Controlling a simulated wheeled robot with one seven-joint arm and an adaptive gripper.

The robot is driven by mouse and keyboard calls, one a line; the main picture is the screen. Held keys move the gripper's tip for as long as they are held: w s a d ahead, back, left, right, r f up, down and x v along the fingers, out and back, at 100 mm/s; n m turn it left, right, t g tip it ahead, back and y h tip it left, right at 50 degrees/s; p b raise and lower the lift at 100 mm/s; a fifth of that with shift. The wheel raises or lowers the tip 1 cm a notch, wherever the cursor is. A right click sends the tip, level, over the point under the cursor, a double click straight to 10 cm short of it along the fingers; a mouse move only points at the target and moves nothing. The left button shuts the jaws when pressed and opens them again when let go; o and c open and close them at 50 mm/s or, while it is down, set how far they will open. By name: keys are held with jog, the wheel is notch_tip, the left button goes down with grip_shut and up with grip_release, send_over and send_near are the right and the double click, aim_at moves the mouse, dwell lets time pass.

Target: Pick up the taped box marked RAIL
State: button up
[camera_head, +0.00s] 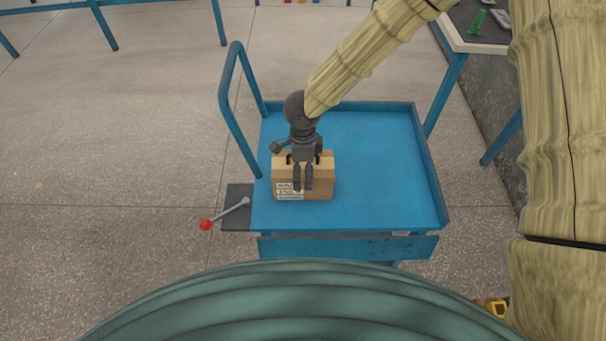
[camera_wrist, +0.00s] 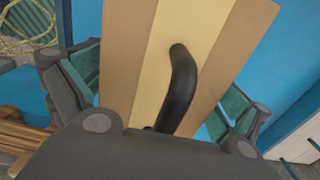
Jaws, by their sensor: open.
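A brown cardboard box (camera_head: 320,186) with a paler tape strip and a white label on its front stands on a blue cart. The label is too small to read. In the wrist view the box top (camera_wrist: 146,52) fills the middle, with a pale tape strip and a black curved handle (camera_wrist: 182,85) on it. My gripper (camera_head: 303,185) is over the box in the head view and hides part of its top and front. In the wrist view my gripper (camera_wrist: 160,100) is open, with its green-padded fingers on either side of the box. I cannot tell whether they touch it.
The blue cart (camera_head: 385,165) has a low rim and a push handle (camera_head: 228,105) at the left. Its deck is clear right of the box. A red-knobbed lever (camera_head: 206,224) sticks out at the left. A bench (camera_head: 470,45) with small items stands at upper right.

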jog(key=c, duration=1.7)
jog(key=shift+w, duration=0.1)
jog(key=shift+c, duration=0.8)
jog(key=shift+r, duration=0.15)
